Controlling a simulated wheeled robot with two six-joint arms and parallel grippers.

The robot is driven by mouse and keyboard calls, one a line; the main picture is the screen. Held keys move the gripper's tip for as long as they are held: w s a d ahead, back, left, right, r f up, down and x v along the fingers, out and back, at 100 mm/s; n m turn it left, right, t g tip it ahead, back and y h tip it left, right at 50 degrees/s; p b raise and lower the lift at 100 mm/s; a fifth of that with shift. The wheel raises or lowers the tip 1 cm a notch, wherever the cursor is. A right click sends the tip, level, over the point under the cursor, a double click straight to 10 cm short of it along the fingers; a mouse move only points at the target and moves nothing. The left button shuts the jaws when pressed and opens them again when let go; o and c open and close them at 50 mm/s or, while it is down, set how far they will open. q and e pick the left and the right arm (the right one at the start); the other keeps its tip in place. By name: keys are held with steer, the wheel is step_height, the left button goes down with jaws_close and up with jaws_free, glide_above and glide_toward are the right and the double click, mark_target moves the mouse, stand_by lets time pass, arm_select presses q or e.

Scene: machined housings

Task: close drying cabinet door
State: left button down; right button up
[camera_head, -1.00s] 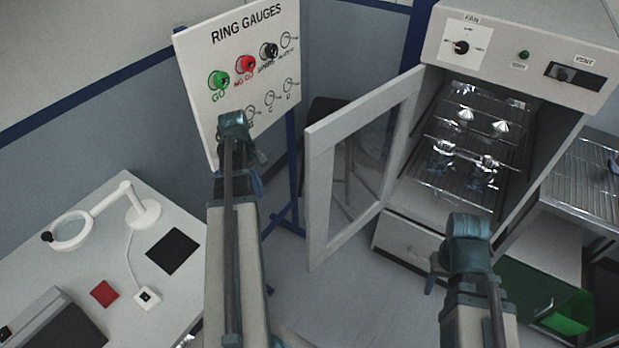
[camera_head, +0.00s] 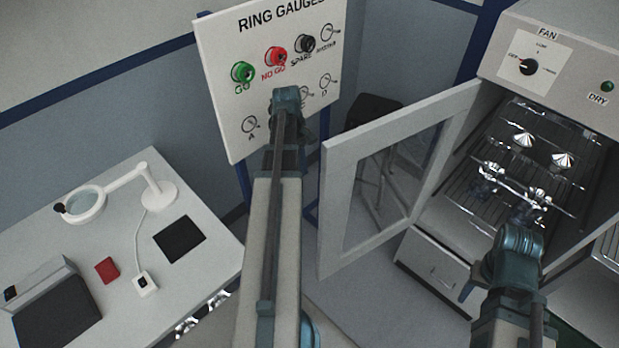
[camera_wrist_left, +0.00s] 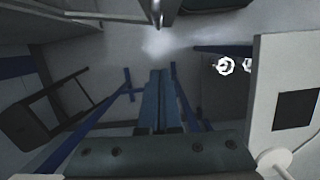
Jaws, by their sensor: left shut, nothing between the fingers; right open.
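The drying cabinet (camera_head: 590,62) stands at the right in the head view, with wire shelves holding several shiny metal parts inside. Its door (camera_head: 338,212), a pale frame around a glass pane, stands wide open to the left. My left gripper (camera_head: 287,98) is in front of the ring gauge board, left of the door and apart from it. In the left wrist view its fingers (camera_wrist_left: 160,100) are shut together with nothing between them. My right gripper (camera_head: 520,240) is in front of the cabinet's lower opening; its fingers are hard to make out, but it is open.
The ring gauge board (camera_head: 225,50) stands behind my left gripper, carrying green, red and black gauges. A workbench (camera_head: 120,215) with a magnifier lamp (camera_head: 85,204) is at the left. A dark stool (camera_head: 372,110) stands behind the door. Floor shows below the door.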

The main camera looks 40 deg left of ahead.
arm_select(q)
steer(key=d+f+b, duration=0.6)
steer(key=f+b, duration=0.2)
steer(key=f, duration=0.1)
steer(key=shift+d+f+b, duration=0.15)
steer(key=shift+b, duration=0.25)
steer(key=shift+d, duration=0.1)
